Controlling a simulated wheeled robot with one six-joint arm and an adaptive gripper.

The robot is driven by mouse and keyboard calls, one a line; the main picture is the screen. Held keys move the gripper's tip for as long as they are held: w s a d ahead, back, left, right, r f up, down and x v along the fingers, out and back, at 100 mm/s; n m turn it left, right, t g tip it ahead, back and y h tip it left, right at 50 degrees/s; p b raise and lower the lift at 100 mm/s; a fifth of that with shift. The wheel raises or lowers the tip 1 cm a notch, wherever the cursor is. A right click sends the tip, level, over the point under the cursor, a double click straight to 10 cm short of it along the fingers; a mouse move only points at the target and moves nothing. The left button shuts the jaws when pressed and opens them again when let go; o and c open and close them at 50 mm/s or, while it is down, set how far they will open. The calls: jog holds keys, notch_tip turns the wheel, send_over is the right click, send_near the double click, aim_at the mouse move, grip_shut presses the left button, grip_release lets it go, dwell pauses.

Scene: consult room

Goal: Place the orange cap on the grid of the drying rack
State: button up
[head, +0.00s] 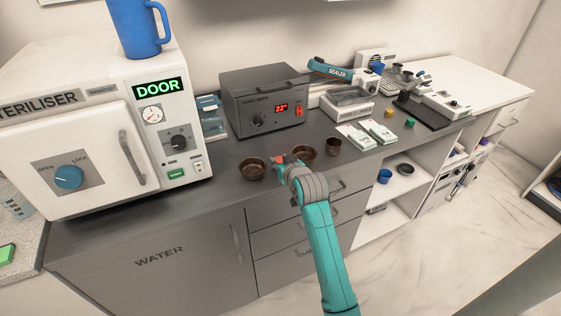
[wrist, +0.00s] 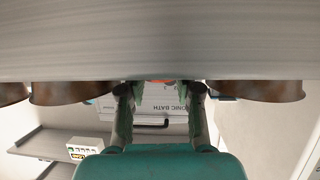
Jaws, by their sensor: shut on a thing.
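My gripper (head: 281,160) is low over the front part of the dark counter, between two brown bowls. In the wrist view its two fingers (wrist: 160,95) are either side of a small orange piece, which I take to be the orange cap (wrist: 160,82). It shows only as a thin sliver near the counter surface, and a speck of orange-red (head: 279,158) shows at the fingertips in the head view. The gripper is shut on it. I cannot pick out the drying rack's grid with certainty; small cups and fittings crowd the back right of the counter.
A brown bowl (head: 252,169) is left of my gripper, another (head: 303,154) just right, then a brown cup (head: 333,147). The bath (head: 263,102) and steriliser (head: 62,150) stand behind and left. White packets (head: 377,131), a yellow cap (head: 389,112) and a green cap (head: 410,122) lie right.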

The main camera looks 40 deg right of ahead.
jog(key=shift+f, duration=0.15)
jog(key=o, duration=0.6)
